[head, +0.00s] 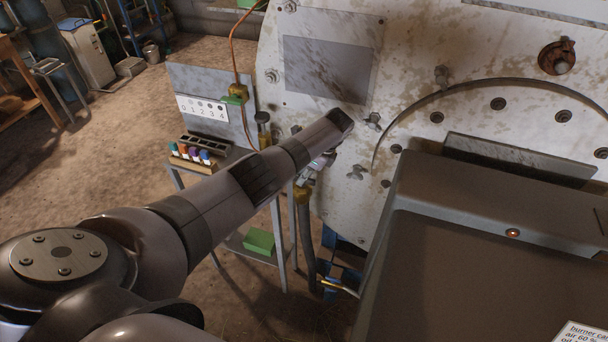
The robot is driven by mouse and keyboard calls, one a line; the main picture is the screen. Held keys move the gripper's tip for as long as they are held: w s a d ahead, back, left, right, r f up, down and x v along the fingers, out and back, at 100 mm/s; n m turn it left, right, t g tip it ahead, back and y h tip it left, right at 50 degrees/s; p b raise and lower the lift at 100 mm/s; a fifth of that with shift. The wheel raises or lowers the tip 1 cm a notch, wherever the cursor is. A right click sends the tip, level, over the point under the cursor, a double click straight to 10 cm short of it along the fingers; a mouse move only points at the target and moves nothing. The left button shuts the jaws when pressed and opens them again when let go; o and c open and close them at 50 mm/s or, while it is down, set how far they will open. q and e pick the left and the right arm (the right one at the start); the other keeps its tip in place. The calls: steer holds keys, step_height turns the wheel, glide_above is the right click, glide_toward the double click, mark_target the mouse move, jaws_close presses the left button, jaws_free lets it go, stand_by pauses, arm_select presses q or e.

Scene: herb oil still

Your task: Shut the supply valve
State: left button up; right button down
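A brass valve (238,91) with a green lever (232,100) sits on the orange hose, in front of the grey panel left of the big plate. A second brass fitting (302,194) tops a dark hose below my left wrist. No label shows which of these is the supply valve. My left arm reaches in from the left, and its gripper (321,161) is at the pale machine plate, just above the second fitting. The wrist hides most of the fingers, so their opening and any contact are hidden. My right gripper is not in view.
The speckled machine plate (420,50) with wing bolts stands close ahead. A number strip (203,109) marks the grey panel. A small rack of coloured bottles (192,155) stands on a side table. A green box (259,241) lies on its lower shelf. Open floor lies left.

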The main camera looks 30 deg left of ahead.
arm_select(q)
steer(key=shift+o, duration=0.7)
steer(key=v, duration=1.2)
